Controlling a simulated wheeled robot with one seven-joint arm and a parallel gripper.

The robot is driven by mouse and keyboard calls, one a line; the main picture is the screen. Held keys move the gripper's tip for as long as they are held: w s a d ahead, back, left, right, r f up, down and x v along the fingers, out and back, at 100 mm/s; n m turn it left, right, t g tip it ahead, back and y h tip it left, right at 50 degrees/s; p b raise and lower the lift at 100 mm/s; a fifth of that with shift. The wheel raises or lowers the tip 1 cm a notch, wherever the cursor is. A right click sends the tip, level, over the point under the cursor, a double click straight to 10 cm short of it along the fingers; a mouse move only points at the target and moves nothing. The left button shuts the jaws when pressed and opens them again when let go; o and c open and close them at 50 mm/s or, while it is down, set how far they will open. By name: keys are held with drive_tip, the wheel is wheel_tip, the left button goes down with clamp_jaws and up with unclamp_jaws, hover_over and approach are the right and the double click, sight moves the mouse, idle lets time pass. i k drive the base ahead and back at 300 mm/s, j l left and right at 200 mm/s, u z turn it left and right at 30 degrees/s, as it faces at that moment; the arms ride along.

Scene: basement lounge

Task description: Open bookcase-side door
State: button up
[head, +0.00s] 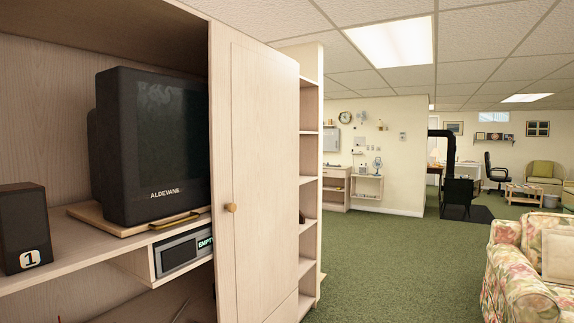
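The bookcase-side door (262,150) is a tall pale wood panel on the right part of the cabinet, beside the bookcase (309,165). Its small round wooden knob (231,207) is near its left edge. The door covers the cabinet's right part, while the cabinet left of it is uncovered. I cannot tell whether the door is fully closed or slightly ajar. Its lower end runs out of the picture. My gripper is not in view, and nothing touches the knob.
Inside the cabinet, a dark television (152,140) sits on a wooden board with a brass handle. A speaker marked 1 (24,228) stands left; a device reading EMPTY (182,250) is below. Green carpet (400,265) is open to the right, with a floral sofa (520,275) at far right.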

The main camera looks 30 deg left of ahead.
sight(254, 88)
drive_tip(key=i+l+u, duration=0.1)
drive_tip(key=i+u, duration=0.3)
drive_tip(key=i+l+u, duration=0.3)
drive_tip(key=i+u, duration=0.15)
drive_tip(key=i+l+u, duration=0.4)
drive_tip(key=i+l, duration=0.05)
drive_tip(key=i, duration=0.05)
